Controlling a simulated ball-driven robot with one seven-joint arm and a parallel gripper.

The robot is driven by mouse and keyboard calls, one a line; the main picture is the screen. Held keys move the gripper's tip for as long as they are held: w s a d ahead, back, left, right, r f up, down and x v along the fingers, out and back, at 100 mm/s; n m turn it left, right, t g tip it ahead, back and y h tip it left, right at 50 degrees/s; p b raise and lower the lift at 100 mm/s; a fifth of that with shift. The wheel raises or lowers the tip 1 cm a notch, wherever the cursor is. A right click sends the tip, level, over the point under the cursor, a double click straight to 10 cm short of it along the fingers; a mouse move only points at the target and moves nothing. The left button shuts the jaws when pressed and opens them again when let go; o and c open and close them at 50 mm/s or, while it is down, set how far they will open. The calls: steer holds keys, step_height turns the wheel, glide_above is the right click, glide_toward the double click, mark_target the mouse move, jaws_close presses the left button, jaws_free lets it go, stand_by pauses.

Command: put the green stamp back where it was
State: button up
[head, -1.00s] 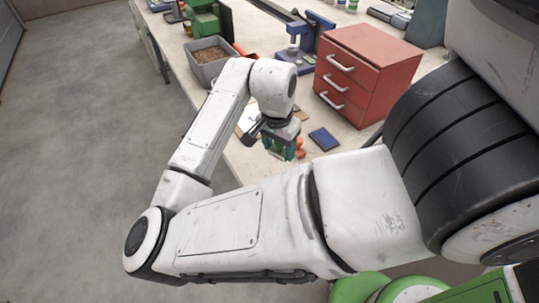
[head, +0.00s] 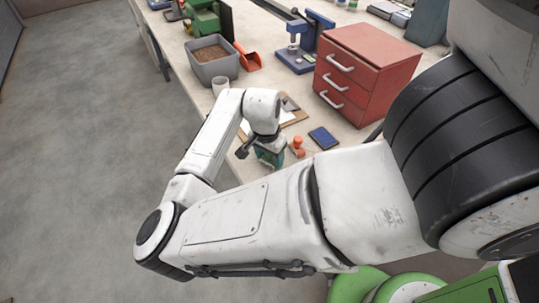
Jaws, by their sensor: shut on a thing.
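My gripper (head: 267,152) is over the near end of the workbench, close to its front edge, pointing down. It is shut on a green thing, seen as the green stamp (head: 269,159), which is partly hidden by the gripper and my arm. I cannot tell whether the stamp's base touches the bench. An orange stamp (head: 297,146) stands just right of the gripper. A dark blue ink pad (head: 323,138) lies further right on the bench.
A clipboard with paper (head: 291,110) lies behind my gripper, partly hidden by my arm. A white cup (head: 220,85), grey pellet bin (head: 228,70) and orange scoop (head: 248,61) are behind at left. A blue press (head: 305,48) and red drawer unit (head: 367,72) stand at the back.

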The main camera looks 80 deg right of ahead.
steer(key=shift+f, duration=0.15)
steer(key=o, duration=0.9)
steer(key=shift+c, duration=0.2)
step_height(320, 180, up, 12)
steer(key=a+b, duration=0.1)
steer(key=shift+w+a, duration=0.2)
steer(key=shift+w, duration=0.1)
